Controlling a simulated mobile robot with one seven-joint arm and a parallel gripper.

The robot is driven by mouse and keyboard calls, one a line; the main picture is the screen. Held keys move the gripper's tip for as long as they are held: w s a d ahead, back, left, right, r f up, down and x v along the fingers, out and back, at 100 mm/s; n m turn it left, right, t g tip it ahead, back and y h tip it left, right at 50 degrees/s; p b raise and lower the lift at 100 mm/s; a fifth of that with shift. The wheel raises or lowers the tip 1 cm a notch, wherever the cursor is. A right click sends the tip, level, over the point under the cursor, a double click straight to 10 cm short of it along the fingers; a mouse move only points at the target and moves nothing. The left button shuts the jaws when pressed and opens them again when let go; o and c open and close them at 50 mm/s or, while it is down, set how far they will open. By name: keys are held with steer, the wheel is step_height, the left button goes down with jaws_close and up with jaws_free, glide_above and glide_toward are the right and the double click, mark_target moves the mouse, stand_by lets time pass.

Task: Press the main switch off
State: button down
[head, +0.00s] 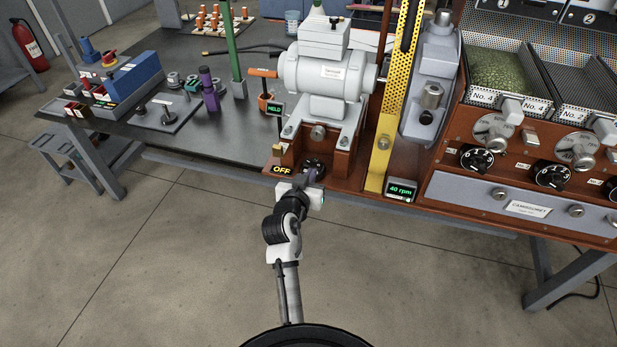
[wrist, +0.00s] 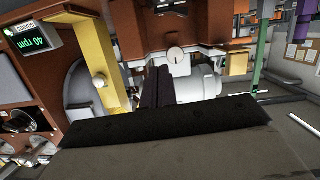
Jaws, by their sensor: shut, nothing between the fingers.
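A small sign reading OFF in yellow letters (head: 281,169) is on the front edge of the brown machine base, below the grey motor (head: 322,80).
A yellow perforated upright (head: 383,150) and a 40 rpm display (head: 401,190) stand right of my gripper. Farther right are dials and bean trays. A HELD display (head: 274,109) is left of the motor. The floor (head: 170,260) in front is clear.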

steer(key=shift+s+r, duration=0.1)
steer(key=shift+s, duration=0.2)
stand_by(0.4)
